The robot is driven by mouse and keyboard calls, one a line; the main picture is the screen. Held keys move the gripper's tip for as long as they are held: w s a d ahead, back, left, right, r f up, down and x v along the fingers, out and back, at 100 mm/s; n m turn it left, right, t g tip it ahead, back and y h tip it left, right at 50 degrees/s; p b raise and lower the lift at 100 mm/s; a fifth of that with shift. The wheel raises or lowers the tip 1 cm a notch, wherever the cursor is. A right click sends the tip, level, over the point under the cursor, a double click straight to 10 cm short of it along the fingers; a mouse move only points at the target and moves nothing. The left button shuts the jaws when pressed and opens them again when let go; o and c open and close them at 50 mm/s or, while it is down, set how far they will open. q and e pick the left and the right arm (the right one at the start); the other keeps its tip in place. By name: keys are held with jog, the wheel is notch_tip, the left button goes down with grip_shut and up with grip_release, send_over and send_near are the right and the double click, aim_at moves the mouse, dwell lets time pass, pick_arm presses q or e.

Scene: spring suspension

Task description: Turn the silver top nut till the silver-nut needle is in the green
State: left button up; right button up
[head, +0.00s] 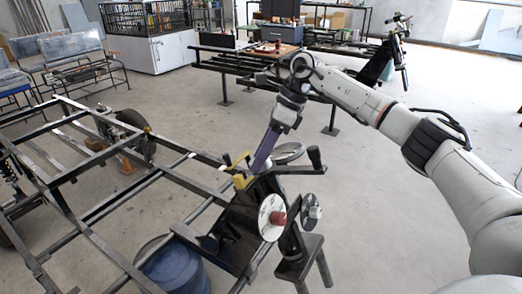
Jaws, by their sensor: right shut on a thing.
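My right gripper (277,126) points down at the middle of the view. It is shut on the upper end of a purple bar (265,149), and yellow pieces (240,171) show at the bar's lower end, by the frame. Below stands a dark fixture with a white dial (266,222) that has a red knob (279,218) in front. To its right is a smaller dark disc with a silver knob (314,212), apart from my gripper. I cannot tell which part is the silver top nut. Any needle or green band is too small to read. My left gripper is out of view.
A grey wheel (288,153) and a black crank handle (314,157) sit close right of the purple bar. A black tube frame (102,203) fills the left, with a blue drum (172,268) below. Benches stand behind. The floor (375,225) at right is clear.

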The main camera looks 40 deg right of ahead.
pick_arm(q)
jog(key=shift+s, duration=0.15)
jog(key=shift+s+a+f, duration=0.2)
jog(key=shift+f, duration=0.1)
pick_arm(e)
jog(key=o, duration=1)
jog(key=shift+o, duration=0.2)
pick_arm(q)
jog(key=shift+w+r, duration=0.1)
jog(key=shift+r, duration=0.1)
pick_arm(e)
jog(key=shift+d+r, duration=0.2)
jog(key=shift+r, duration=0.1)
jog(key=v, duration=0.9)
jog(key=shift+r, duration=0.3)
